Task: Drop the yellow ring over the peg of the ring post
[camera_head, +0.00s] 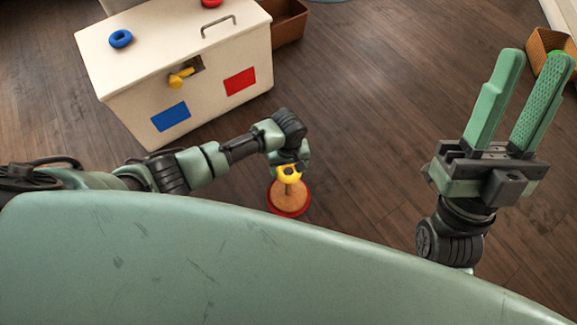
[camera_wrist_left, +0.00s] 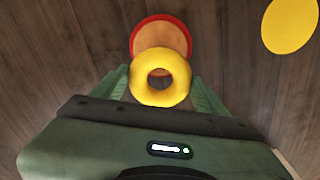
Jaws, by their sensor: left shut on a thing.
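My left gripper (camera_head: 290,163) is shut on the yellow ring (camera_head: 289,178), and the wrist view shows the ring (camera_wrist_left: 160,98) between its two green fingers. The ring post (camera_head: 289,207) stands on the floor, with a round wooden base and a red rim. In the head view the ring is at the upper part of the peg; I cannot tell whether it is over or around it. In the wrist view the post's base (camera_wrist_left: 162,34) shows beyond the ring, partly hidden by it. My right gripper (camera_head: 538,60) is open and empty, well to the right.
Brown bins are at the back and far right. A yellow disc (camera_wrist_left: 290,25) lies on the floor. Floor right of the post is clear.

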